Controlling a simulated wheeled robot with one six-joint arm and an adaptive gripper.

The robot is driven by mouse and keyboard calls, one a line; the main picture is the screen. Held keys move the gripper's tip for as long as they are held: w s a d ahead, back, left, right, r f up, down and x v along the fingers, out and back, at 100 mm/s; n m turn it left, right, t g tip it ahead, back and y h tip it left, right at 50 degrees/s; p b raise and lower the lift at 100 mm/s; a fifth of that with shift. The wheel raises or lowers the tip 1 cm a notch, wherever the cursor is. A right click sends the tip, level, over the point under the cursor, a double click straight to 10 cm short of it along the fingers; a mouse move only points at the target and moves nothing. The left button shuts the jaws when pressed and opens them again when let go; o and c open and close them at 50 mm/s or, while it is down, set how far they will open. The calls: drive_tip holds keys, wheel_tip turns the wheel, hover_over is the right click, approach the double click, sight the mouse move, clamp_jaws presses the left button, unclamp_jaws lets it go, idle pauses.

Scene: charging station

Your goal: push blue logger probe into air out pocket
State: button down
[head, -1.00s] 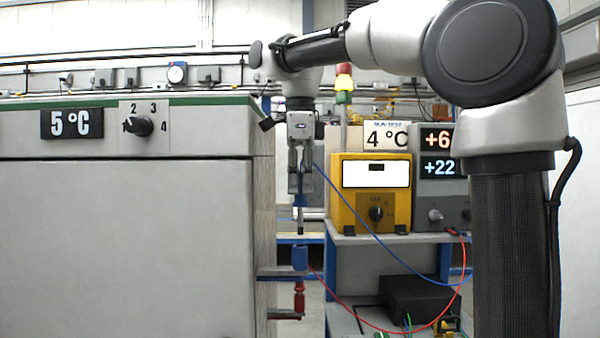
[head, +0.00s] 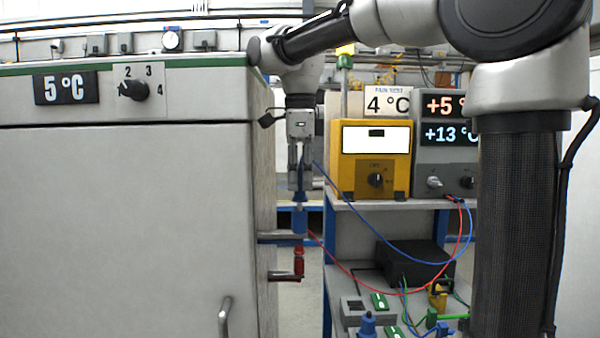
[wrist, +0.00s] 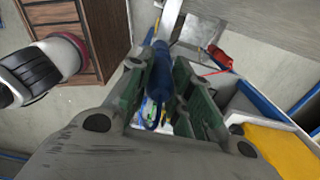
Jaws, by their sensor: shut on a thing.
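My gripper (head: 300,184) points straight down beside the cabinet's right side, shut on the blue logger probe (head: 300,197). The probe is upright, with a blue cable running off to the right. Just below it is a blue pocket (head: 300,224) on the upper bracket, which I take to be the air out pocket. The probe's handle is close above the pocket and its metal shaft barely shows, so the tip appears to be inside. In the wrist view the blue probe (wrist: 160,72) lies between the green-padded fingers. Exact seating depth cannot be told.
A red probe or pocket (head: 299,262) sits on the lower bracket (head: 281,276) with a red cable. The grey cabinet (head: 120,215) stands close left. A shelf to the right holds a yellow meter (head: 370,160) and a grey display unit (head: 446,155).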

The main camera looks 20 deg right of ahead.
drive_tip(key=c, duration=1.2)
unclamp_jaws()
